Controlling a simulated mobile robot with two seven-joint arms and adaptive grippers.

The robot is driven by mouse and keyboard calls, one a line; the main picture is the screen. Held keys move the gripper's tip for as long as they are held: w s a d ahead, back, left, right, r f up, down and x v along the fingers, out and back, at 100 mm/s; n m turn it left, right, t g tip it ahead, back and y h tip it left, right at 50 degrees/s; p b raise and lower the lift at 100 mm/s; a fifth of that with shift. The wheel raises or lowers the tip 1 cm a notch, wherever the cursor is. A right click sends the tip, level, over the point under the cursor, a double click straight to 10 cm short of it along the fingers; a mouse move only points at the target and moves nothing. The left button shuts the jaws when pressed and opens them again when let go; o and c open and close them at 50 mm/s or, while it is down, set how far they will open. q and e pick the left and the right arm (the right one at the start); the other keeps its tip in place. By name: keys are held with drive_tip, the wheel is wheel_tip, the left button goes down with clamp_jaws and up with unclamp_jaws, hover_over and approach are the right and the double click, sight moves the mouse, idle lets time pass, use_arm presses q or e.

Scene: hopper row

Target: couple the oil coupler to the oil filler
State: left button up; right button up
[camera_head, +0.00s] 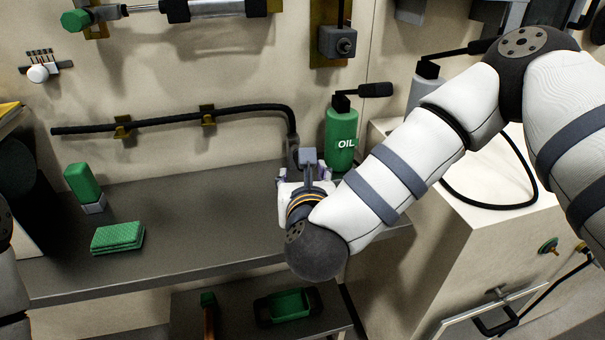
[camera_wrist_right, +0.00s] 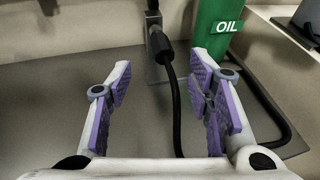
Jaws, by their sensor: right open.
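My right gripper (camera_head: 306,176) is over the back right of the grey bench, in front of the green OIL container (camera_head: 341,135). In the right wrist view its purple-padded fingers (camera_wrist_right: 162,78) are spread wide and empty. Between and beyond them a black hose end (camera_wrist_right: 159,45), which looks like the oil coupler, sits at a grey upright bracket (camera_wrist_right: 153,22). Its black hose (camera_wrist_right: 176,105) runs down between the fingers, apart from both. A green and brass fitting (camera_head: 548,245) on the white cabinet's front may be the oil filler; I cannot tell for sure. My left gripper is out of view.
On the bench (camera_head: 190,240) stand a green block-shaped item (camera_head: 83,182) and a green sponge-like pad (camera_head: 118,237). A black hose (camera_head: 165,120) runs along the wall. The white cabinet (camera_head: 440,250) rises at right, with a loose hose on top. The bench's middle is clear.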

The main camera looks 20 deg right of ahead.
drive_tip(key=x, duration=1.1)
drive_tip(key=shift+w+d+f, duration=0.1)
drive_tip(key=shift+w+f, duration=0.05)
drive_tip(key=shift+w, duration=0.15)
drive_tip(key=shift+c, duration=0.6)
clamp_jaws()
